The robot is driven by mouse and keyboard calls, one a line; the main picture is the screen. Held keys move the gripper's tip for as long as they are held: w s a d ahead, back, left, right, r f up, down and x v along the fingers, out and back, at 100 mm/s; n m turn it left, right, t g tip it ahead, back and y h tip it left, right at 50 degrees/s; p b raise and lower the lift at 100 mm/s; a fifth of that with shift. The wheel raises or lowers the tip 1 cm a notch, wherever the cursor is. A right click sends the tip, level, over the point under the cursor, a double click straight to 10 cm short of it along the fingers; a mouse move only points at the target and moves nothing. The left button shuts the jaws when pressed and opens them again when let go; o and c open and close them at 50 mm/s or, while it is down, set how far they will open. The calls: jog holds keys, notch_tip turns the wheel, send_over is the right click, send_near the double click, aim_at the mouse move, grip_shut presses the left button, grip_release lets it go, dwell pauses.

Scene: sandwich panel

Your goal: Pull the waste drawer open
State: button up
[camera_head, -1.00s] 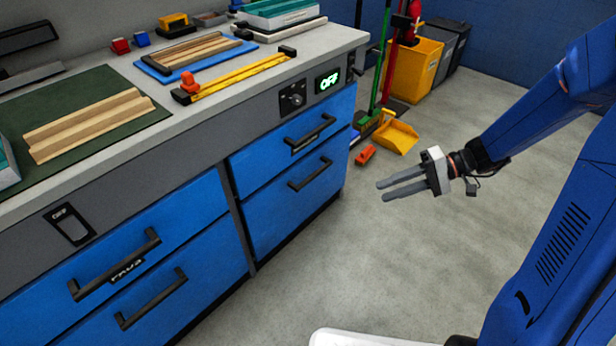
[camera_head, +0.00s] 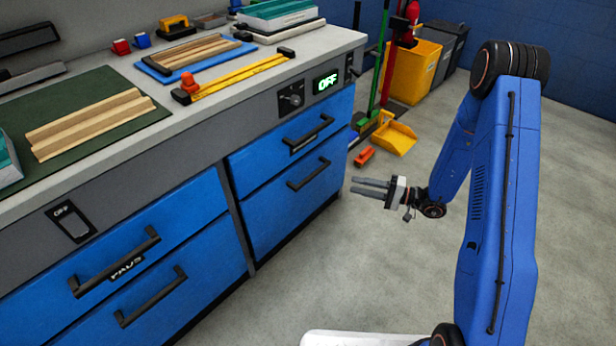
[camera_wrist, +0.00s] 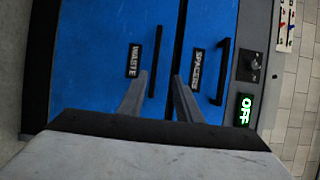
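The waste drawer (camera_head: 285,208) is the lower blue drawer in the bench's right column, closed flush in the head view. Its black bar handle (camera_head: 309,175) also shows in the wrist view (camera_wrist: 155,62), beside the WASTE label (camera_wrist: 133,61). My gripper (camera_head: 358,186) is open and empty. It is held level in front of the bench, to the right of the waste handle and apart from it. In the wrist view its two fingertips (camera_wrist: 160,78) point toward the drawer fronts, one on each side of the gap between the waste and spacers drawers.
The spacers drawer (camera_wrist: 197,69) is directly above, closed, with its own bar handle (camera_wrist: 222,72). A knob (camera_head: 291,98) and a green OFF display (camera_head: 327,82) sit above it. A yellow dustpan (camera_head: 395,138) and an orange object (camera_head: 364,156) lie on the floor beyond. The floor in front is clear.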

aim_at(315, 176)
jog(key=shift+t, duration=0.3)
jog(key=x, duration=0.6)
jog(key=f+x, duration=0.1)
jog(key=x, duration=1)
jog(key=shift+w+a+f, duration=0.15)
jog(key=shift+w+a, duration=0.1)
jog(key=shift+w, duration=0.15)
jog(key=shift+c, duration=0.7)
grip_shut()
